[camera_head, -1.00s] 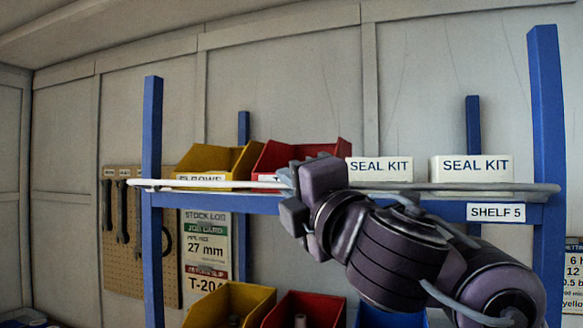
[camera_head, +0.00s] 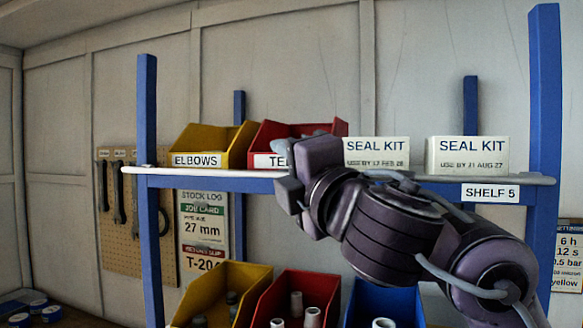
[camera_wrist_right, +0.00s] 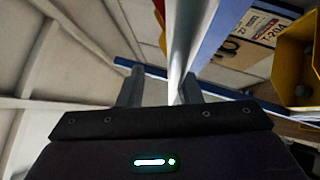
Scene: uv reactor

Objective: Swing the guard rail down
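The guard rail (camera_head: 215,173) is a long thin pale bar along the front of the upper shelf. It lies level with the shelf's front edge, below the fronts of the bins and boxes, whose labels show above it. My right gripper (camera_head: 289,188) is at the rail left of its middle, and the arm hides part of the bar. In the right wrist view the two fingers (camera_wrist_right: 160,90) stand apart. The rail (camera_wrist_right: 180,45) runs close by the right-hand finger; I cannot tell whether they touch. My left gripper is not in view.
A yellow bin (camera_head: 212,146), a red bin (camera_head: 268,140) and two seal kit boxes (camera_head: 376,152) (camera_head: 467,156) stand on the shelf. Blue posts (camera_head: 148,110) (camera_head: 544,100) bound it. Lower bins (camera_head: 225,290) hold parts. A tool pegboard (camera_head: 120,240) is behind left.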

